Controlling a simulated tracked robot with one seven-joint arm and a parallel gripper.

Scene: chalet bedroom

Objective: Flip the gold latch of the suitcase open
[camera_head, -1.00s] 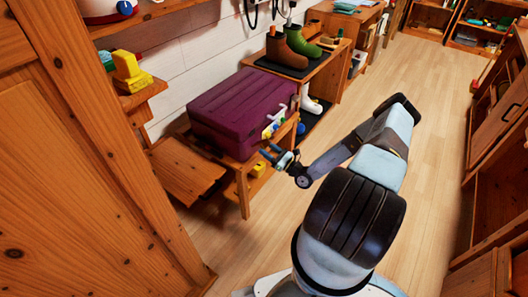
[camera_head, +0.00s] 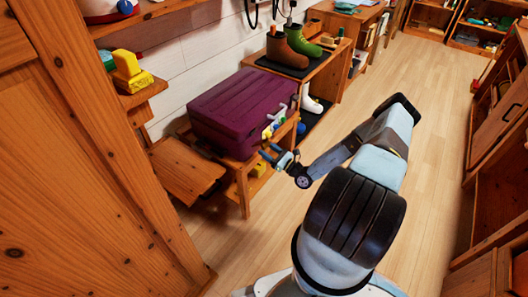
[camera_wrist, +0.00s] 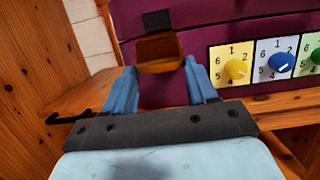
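The purple suitcase (camera_head: 235,112) lies closed on a wooden bench. In the wrist view its front face (camera_wrist: 240,25) fills the upper part. The gold latch (camera_wrist: 160,48) shows as a brownish-gold plate on that face, below a small black square (camera_wrist: 157,20). My gripper (camera_wrist: 161,82) is open, with one blue finger on each side of the latch's lower end. I cannot tell whether the fingers touch it. In the head view my gripper (camera_head: 270,155) is close to the suitcase's front; the latch is not clear there.
Yellow (camera_wrist: 236,69), blue (camera_wrist: 281,61) and green dials on numbered plates sit right of the latch. The wooden bench (camera_head: 243,186) edge runs below the suitcase. Boots (camera_head: 287,54) stand on a bench behind. The floor (camera_head: 420,130) to the right is clear.

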